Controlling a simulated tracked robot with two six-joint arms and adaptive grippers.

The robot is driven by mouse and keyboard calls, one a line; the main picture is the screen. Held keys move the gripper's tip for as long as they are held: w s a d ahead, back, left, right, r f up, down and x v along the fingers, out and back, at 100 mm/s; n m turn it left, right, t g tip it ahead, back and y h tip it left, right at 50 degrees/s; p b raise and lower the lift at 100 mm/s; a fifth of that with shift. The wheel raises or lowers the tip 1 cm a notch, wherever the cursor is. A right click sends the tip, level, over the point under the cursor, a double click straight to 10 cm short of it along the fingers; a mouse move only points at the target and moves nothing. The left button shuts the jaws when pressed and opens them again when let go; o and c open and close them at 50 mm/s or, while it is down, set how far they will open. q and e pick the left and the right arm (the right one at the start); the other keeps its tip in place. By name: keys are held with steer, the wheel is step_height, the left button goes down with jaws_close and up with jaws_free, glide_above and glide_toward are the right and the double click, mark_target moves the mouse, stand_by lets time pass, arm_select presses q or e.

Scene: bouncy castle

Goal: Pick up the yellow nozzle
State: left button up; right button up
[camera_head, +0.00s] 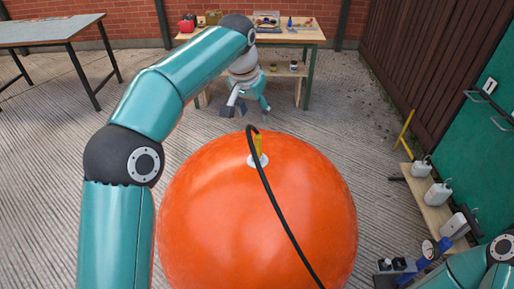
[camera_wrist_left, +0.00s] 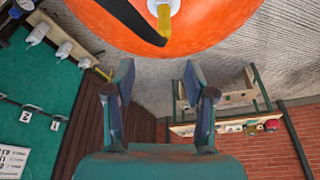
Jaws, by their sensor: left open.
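The yellow nozzle (camera_head: 258,145) stands upright in a white valve (camera_head: 257,161) on top of a big orange ball (camera_head: 250,215). A black hose (camera_head: 268,185) bends over at the nozzle and runs down across the ball. My left gripper (camera_head: 243,108) is above and beyond the nozzle in the head view, open and empty, with its fingers apart from it. In the left wrist view the nozzle (camera_wrist_left: 163,18) is at the top edge, beyond the open fingers (camera_wrist_left: 159,78), and the hose partly covers the view beside it. Part of my right arm shows at lower right; its gripper is not visible.
A wooden workbench (camera_head: 275,37) with small items stands at the back against a brick wall. A grey table (camera_head: 50,31) is at the back left. The concrete floor around the ball is mostly clear.

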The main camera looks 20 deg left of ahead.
mark_target(257, 135)
arm_select(q)
steer(key=x, duration=1)
steer(key=shift+a+f, duration=0.25)
steer(key=shift+f, duration=0.05)
steer(key=shift+p+x, duration=0.3)
steer(key=shift+x, duration=2.6)
steer(key=shift+a, duration=0.15)
jaws_close()
